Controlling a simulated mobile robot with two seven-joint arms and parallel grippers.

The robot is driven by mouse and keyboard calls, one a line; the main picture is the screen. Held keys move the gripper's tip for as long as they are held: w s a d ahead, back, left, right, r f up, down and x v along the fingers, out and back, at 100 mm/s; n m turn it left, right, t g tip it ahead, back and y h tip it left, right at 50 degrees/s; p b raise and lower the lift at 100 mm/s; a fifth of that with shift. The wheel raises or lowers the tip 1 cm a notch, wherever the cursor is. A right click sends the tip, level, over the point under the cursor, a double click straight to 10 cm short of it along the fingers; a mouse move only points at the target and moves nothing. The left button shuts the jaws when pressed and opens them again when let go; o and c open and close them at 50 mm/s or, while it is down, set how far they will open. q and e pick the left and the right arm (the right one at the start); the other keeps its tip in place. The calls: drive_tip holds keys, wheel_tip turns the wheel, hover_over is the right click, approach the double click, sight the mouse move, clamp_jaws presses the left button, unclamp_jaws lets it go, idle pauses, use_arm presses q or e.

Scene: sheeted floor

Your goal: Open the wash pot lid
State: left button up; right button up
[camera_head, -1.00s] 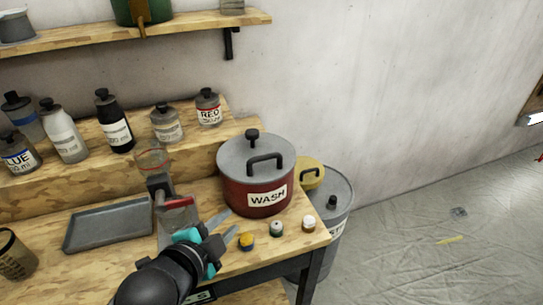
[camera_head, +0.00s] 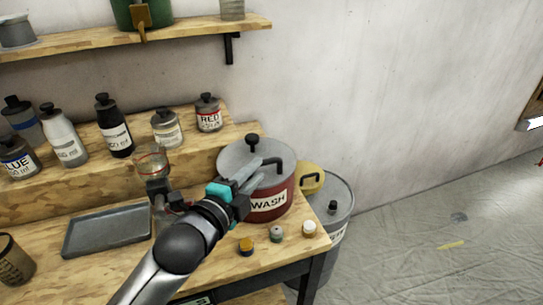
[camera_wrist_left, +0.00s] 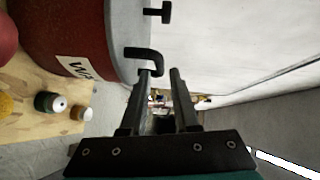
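The dark red wash pot (camera_head: 278,204) stands upright on the wooden bench with a "WASH" label on its front. Its grey lid (camera_head: 236,153) sits flat on top, with a knob (camera_head: 252,142) and a dark arched handle (camera_head: 281,165). My left gripper (camera_head: 266,170) reaches over the front of the lid, its fingertips close to the handle. In the left wrist view the two fingers (camera_wrist_left: 162,72) are apart with a gap between them. The handle (camera_wrist_left: 146,53) shows just ahead of the left finger's tip; I cannot tell whether they touch. My right gripper is not in view.
Small paint jars (camera_head: 277,233) stand in front of the pot. A grey tray (camera_head: 108,232) and a glass on a stand (camera_head: 150,160) are to the left. Several bottles (camera_head: 115,128) line the raised step. A grey bin (camera_head: 340,205) stands right of the bench, with open floor beyond.

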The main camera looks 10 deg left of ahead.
sight(267, 161)
use_arm(q)
drive_tip(key=x, duration=0.8)
drive_tip(key=shift+w+b, duration=0.15)
drive_tip(key=shift+b, duration=0.2)
drive_tip(key=shift+c, duration=0.2)
clamp_jaws()
idle(0.8)
